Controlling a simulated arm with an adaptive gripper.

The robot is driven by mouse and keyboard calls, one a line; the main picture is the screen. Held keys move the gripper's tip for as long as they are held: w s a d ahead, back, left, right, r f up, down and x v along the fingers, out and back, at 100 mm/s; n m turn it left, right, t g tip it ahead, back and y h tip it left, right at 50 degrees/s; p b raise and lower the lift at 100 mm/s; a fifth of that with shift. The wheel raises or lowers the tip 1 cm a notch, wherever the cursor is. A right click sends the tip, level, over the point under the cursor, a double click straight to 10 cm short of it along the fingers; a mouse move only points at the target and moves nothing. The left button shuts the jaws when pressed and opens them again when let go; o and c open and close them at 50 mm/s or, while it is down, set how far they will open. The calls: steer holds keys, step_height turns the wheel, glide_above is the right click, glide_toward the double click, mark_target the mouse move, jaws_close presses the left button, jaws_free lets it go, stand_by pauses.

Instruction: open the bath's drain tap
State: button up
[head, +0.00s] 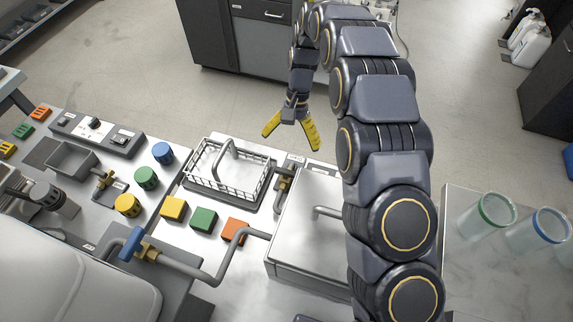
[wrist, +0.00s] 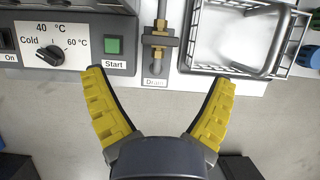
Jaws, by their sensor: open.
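The drain tap (wrist: 159,40) is a small brass valve on a grey vertical pipe, above a label reading "Drain" in the wrist view. In the head view the brass tap (head: 284,181) sits between the wire basket and the steel bath (head: 292,235). I cannot tell its handle position for sure. My gripper (head: 291,134) has yellow fingers spread wide and empty, beyond the bench's far edge. In the wrist view the fingertips (wrist: 161,76) stand either side of the Drain label, apart from the tap.
The bath's control panel (wrist: 60,42) with dial and green Start button is left of the tap in the wrist view. The wire basket (head: 230,172) is on its other side. A blue-handled valve (head: 132,243) sits on a pipe at front left.

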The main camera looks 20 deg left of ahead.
mark_target(286, 171)
steer(key=x, duration=0.7)
steer(key=shift+s+f, duration=0.2)
steer(key=shift+f, duration=0.15)
steer(key=c, duration=1.2)
